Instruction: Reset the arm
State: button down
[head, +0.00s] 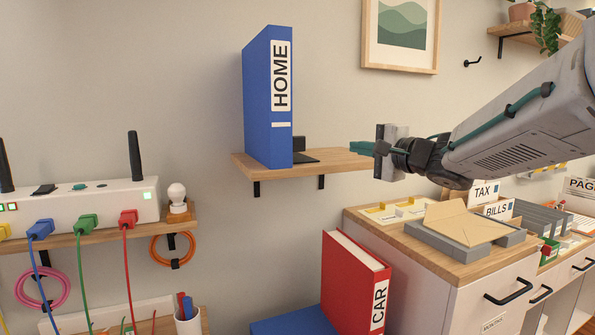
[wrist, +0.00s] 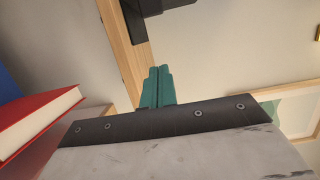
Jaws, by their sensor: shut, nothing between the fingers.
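My arm reaches in from the right in the head view, and my gripper (head: 362,149) points left, just above the right end of the small wall shelf. Its green fingers are together and hold nothing. In the wrist view the closed fingers of my gripper (wrist: 157,86) show at the middle, in front of the shelf edge. A blue HOME binder (head: 268,100) stands upright on the shelf (head: 340,161), left of my gripper and apart from it. A black bookend (head: 303,157) sits beside the binder.
A red CAR binder (head: 350,285) stands below the shelf. A wooden-topped cabinet (head: 455,268) with trays and an envelope (head: 462,222) lies under my arm. A white router (head: 80,202) with plugged cables and a bulb (head: 177,193) are at left. A framed picture (head: 401,35) hangs above.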

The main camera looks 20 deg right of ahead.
jog(key=s+d+f+n+g+h, duration=0.1)
jog(key=d+f+n+g+h, duration=0.1)
jog(key=d+f+h, duration=0.65)
jog(key=s+d+f+n+g+h, duration=0.25)
jog(key=s+f+g, duration=0.3)
jog(key=s, duration=0.35)
jog(key=s+a+f+n+g+y, duration=0.2)
jog(key=s+a+f+n+g, duration=0.2)
jog(key=s+a, duration=0.5)
jog(key=s+a+f+n+g+y, duration=0.2)
jog(key=s+a+f+n+g, duration=0.2)
jog(key=s+a, duration=0.4)
jog(key=shift+s+a+n+y, duration=0.4)
jog(key=shift+s+n, duration=0.35)
jog(key=shift+s, duration=2.5)
jog(key=shift+f, duration=0.1)
